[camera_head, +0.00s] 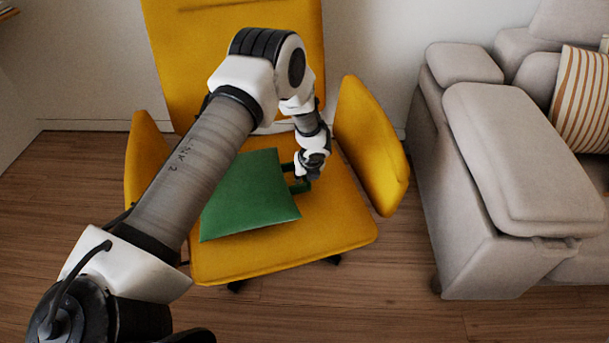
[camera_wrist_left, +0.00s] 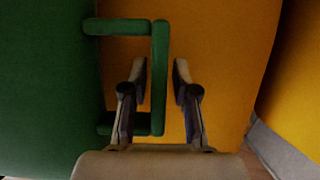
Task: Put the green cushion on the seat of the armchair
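The green cushion (camera_head: 250,200) lies on the yellow seat of the armchair (camera_head: 345,225), at the seat's left and middle part. Its green loop handle is on its right side; the handle (camera_wrist_left: 160,75) shows clearly in the wrist view. My left gripper (camera_head: 301,182) is at the handle. In the wrist view its two fingers (camera_wrist_left: 160,72) are apart, one on each side of the handle's outer bar, with a gap on both sides. My left forearm hides part of the chair's left side and possibly the cushion's left edge. My right gripper is not in view.
The chair's left armrest (camera_head: 147,160) and right armrest (camera_head: 370,145) rise beside the seat, the right one close to my gripper. A grey sofa (camera_head: 525,150) with a striped pillow (camera_head: 583,100) stands to the right. Wooden floor (camera_head: 330,305) is clear in front.

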